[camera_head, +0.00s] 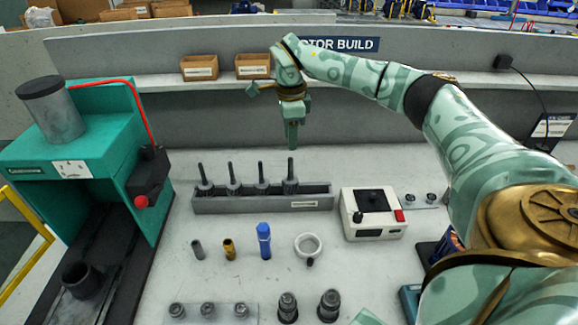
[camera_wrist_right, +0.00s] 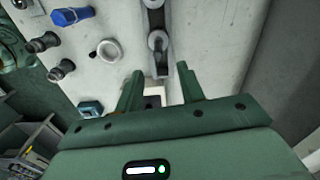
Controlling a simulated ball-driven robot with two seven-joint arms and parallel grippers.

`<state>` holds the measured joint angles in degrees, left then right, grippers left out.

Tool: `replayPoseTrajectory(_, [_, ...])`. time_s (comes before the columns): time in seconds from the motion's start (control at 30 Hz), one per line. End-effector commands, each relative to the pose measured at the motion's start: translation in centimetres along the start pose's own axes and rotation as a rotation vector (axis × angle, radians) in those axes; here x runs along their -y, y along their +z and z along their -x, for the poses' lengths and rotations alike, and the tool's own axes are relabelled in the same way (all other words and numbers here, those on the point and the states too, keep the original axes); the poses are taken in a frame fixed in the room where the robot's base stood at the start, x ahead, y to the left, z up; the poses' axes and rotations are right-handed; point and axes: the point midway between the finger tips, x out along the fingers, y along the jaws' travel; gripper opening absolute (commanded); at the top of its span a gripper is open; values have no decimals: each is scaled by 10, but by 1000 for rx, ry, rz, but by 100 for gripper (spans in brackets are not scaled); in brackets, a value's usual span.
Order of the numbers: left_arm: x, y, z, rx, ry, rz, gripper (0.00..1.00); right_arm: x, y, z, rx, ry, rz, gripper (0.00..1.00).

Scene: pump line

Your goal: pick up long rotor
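Several dark rotors with thin upright shafts stand in a grey rack (camera_head: 230,206) on the bench. The rightmost rotor (camera_head: 290,184) looks slightly taller than the others; I cannot tell for sure which is the long one. My right gripper (camera_head: 292,146) hangs pointing down just above and behind that rotor's shaft, apart from it. In the right wrist view my right gripper (camera_wrist_right: 160,85) has its fingers spread with nothing between them; the rack (camera_wrist_right: 156,17) with round rotor tops (camera_wrist_right: 158,41) lies beyond the fingers. My left gripper is out of view.
A white control box (camera_head: 374,226) stands right of the rack. A green press (camera_head: 60,140) is at the left. A blue part (camera_head: 264,240), a white ring (camera_head: 308,246) and small fittings (camera_head: 229,248) lie in front. A raised ledge with brown bins (camera_head: 252,66) runs behind.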

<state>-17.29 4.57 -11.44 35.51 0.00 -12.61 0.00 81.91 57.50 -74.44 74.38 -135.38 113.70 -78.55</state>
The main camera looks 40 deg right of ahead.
Motion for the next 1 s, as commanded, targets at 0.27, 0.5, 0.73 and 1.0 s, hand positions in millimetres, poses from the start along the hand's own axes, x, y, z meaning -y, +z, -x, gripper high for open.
replayPoseTrajectory(0.27, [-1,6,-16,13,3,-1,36,0,1,-53,1,1,2,39])
replayPoseTrajectory(0.5, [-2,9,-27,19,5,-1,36,-3,1,-82,1,3,2,39])
replayPoseTrajectory(0.73, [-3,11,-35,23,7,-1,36,-3,1,-108,3,0,2,39])
replayPoseTrajectory(1.0, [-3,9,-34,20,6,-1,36,-3,1,-108,3,-2,1,27])
